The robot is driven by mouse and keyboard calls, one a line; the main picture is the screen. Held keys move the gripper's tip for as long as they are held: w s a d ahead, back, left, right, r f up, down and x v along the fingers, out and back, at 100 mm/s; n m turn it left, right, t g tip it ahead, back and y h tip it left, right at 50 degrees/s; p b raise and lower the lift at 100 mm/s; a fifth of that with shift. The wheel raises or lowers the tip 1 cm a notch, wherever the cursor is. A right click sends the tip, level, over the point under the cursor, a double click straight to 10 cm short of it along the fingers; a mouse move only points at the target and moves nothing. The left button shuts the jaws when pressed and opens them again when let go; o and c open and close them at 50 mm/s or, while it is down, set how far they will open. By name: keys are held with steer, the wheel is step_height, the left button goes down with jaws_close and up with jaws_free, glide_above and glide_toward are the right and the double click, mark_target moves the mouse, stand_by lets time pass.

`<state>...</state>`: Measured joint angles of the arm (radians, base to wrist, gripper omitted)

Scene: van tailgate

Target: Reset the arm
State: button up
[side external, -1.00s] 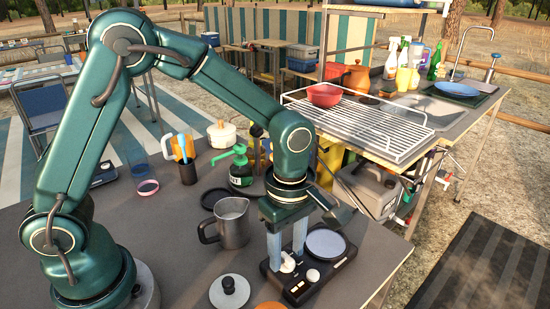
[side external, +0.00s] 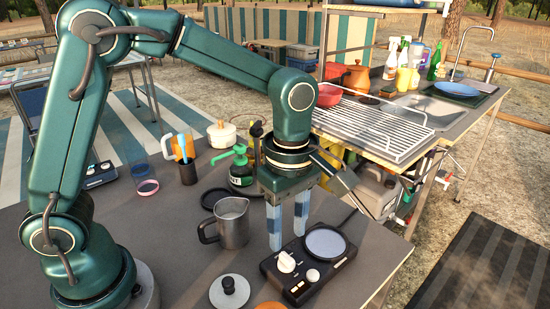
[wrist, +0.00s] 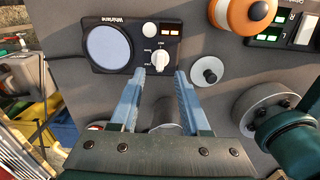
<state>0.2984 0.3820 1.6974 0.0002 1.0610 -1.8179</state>
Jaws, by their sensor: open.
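My gripper (side external: 288,243) points down with its pale blue fingers apart and nothing between them. In the side view it hangs above the table (side external: 170,235), just behind a black device (side external: 308,262) with a round grey pad and a white knob (side external: 286,261). In the wrist view the open fingertips (wrist: 160,72) lie just below the device (wrist: 131,44); its white knob (wrist: 161,58) shows between and beyond them. The fingers look clear of the knob.
A metal pitcher (side external: 231,222) stands left of my gripper. A grey lid with a black knob (side external: 229,291) lies in front. A green pump bottle (side external: 240,168) stands behind. A wire rack (side external: 375,130) and red pot (side external: 326,95) are on the right-hand counter.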

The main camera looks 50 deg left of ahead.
steer(key=shift+w+a+r, duration=0.1)
steer(key=shift+w+r, duration=0.05)
steer(key=shift+r, duration=0.05)
steer(key=s+a+r+m+t, duration=0.35)
steer(key=a+r, duration=0.25)
steer(key=r, duration=0.3)
steer(key=s+a+f+m+t, duration=0.2)
steer(key=s+m, duration=0.5)
steer(key=m, duration=0.7)
steer(key=shift+f, duration=0.3)
